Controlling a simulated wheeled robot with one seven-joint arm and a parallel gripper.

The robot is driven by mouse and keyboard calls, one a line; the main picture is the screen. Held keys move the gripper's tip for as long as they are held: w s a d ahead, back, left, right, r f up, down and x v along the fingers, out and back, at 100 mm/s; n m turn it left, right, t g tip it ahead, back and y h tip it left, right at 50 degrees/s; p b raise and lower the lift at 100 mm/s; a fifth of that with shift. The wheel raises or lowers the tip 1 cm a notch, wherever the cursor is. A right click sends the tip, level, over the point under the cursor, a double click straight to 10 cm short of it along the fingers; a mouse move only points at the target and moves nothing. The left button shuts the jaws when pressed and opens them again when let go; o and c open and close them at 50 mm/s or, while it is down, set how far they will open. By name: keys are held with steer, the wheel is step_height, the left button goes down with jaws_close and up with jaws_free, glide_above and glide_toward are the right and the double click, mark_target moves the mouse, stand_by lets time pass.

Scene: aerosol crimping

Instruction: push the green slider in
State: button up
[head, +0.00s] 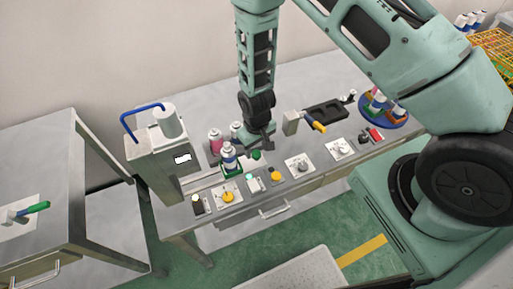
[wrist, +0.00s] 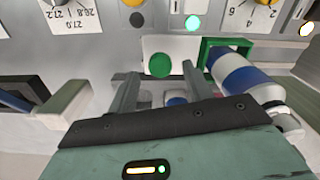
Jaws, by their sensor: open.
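A round green knob (wrist: 160,66) sits on a white plate (wrist: 180,46) in the wrist view. Beside it is a green frame (wrist: 211,45) with a blue and white can (wrist: 245,78) at it. In the head view the green knob (head: 256,155) is just right of the can (head: 229,158), which stands upright at the green frame (head: 236,170). I cannot tell which green part is the slider. My gripper (wrist: 160,73) is open, its two fingers appearing on either side of the knob; contact is not clear. In the head view my gripper (head: 264,142) is above and behind the knob.
A grey machine (head: 158,160) with a blue hose stands left of the can. Dials and a lit button (head: 249,177) line the bench's front. Pink-labelled cans (head: 215,141) stand behind.

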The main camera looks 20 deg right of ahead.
mark_target(222, 163)
steer(key=shift+f, duration=1.2)
jaws_close()
steer(key=a+b, duration=0.3)
steer(key=a, duration=0.9)
steer(key=shift+a, duration=0.25)
jaws_free()
steer(key=shift+a, duration=0.1)
